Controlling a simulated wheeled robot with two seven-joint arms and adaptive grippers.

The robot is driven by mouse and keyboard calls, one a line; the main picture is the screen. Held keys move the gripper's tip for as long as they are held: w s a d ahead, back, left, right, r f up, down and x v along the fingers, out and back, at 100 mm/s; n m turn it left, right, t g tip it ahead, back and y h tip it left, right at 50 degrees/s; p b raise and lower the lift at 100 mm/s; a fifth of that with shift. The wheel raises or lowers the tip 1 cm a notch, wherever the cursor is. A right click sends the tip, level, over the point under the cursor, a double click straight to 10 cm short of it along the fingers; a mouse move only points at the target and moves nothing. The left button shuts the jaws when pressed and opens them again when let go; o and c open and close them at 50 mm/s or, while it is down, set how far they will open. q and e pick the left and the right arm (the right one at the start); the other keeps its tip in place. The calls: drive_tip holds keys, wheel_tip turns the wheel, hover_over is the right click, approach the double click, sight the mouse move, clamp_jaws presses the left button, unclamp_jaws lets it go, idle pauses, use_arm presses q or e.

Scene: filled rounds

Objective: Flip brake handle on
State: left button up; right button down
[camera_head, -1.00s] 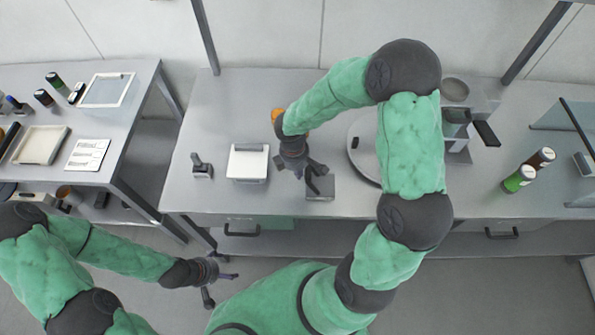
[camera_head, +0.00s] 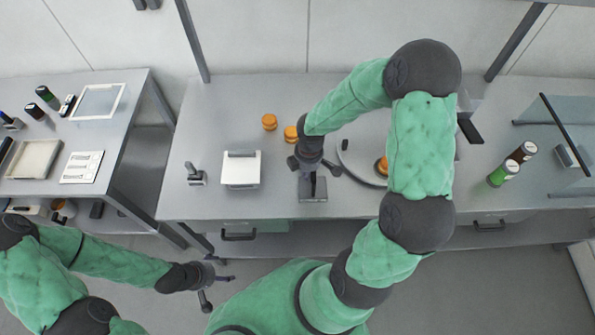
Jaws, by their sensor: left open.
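A small grey box (camera_head: 313,196) stands near the front edge of the middle table. A dark upright piece, possibly the brake handle, shows above it, partly mixed with my gripper in the picture. My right gripper (camera_head: 312,168) is just above and behind this box, pointing down, its fingers spread apart; I cannot tell whether it touches the dark piece. Another small grey device with a dark lever (camera_head: 196,175) stands further left on the table. My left gripper (camera_head: 216,287) is open and empty, low in front of the table.
A white-topped press-like box (camera_head: 241,170) stands between the two devices. Orange rounds (camera_head: 269,122) lie behind it. A round plate (camera_head: 352,160) is partly hidden by my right arm and bears another orange round (camera_head: 382,166). Bottles (camera_head: 503,173) and glass panels stand at right.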

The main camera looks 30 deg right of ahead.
drive_tip(key=s+d, duration=0.1)
drive_tip(key=d, duration=0.1)
drive_tip(key=shift+s+d+r, duration=0.15)
drive_tip(key=shift+s+d, duration=0.2)
use_arm(q)
drive_tip(key=shift+a+r+p, duration=0.25)
drive_tip(key=shift+r+p, duration=0.15)
drive_tip(key=shift+r, duration=0.05)
use_arm(e)
drive_tip(key=shift+s+d+f, duration=0.25)
drive_tip(key=shift+s+d, duration=0.5)
drive_tip(key=shift+d, duration=0.3)
drive_tip(key=shift+s+d+f, duration=0.1)
drive_tip(key=shift+s, duration=0.05)
